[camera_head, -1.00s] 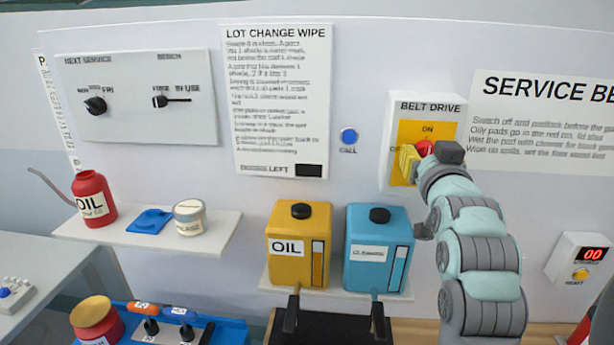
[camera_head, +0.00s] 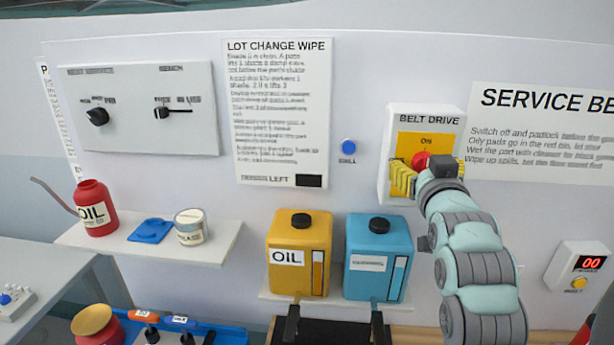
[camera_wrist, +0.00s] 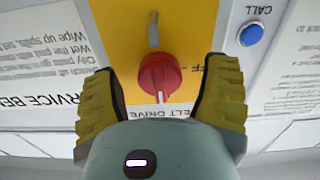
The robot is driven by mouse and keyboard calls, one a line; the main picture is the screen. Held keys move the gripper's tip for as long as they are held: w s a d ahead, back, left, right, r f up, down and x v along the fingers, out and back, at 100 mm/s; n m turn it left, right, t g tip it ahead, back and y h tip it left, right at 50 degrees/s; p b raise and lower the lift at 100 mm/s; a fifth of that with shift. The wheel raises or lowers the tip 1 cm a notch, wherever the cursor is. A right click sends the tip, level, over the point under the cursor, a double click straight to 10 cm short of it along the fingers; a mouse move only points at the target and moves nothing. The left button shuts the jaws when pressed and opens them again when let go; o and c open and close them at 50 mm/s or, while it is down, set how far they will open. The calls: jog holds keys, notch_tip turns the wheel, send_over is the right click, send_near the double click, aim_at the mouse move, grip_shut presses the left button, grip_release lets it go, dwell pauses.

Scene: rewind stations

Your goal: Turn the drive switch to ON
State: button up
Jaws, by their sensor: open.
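The drive switch is a red knob (camera_head: 420,160) on the yellow plate (camera_head: 426,140) of the white BELT DRIVE box (camera_head: 401,110). The ON label shows above the knob in the head view. The inverted wrist view shows the knob (camera_wrist: 160,76) with its white pointer towards the BELT DRIVE lettering, the ON side. The OFF lettering is partly visible to one side. My gripper (camera_wrist: 162,100) has yellow ribbed fingers, open, one on each side of the knob, with visible gaps. In the head view my gripper (camera_head: 422,176) partly hides the knob and lower plate.
A blue CALL button (camera_head: 348,147) is left of the box. Below are a yellow OIL tank (camera_head: 285,270) and a blue tank (camera_head: 365,285) on a shelf. A display box (camera_head: 590,262) is at lower right. The wall around the box is otherwise flat.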

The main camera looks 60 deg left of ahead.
jog(key=shift+r+n+p, duration=0.4)
jog(key=shift+n+p, duration=0.5)
jog(key=shift+p, duration=1.75)
jog(key=p, duration=0.2)
jog(key=shift+n+p, duration=0.3)
jog(key=n+p, duration=0.2)
jog(key=p, duration=1)
jog(key=shift+n+p, duration=0.3)
jog(key=shift+p, duration=0.3)
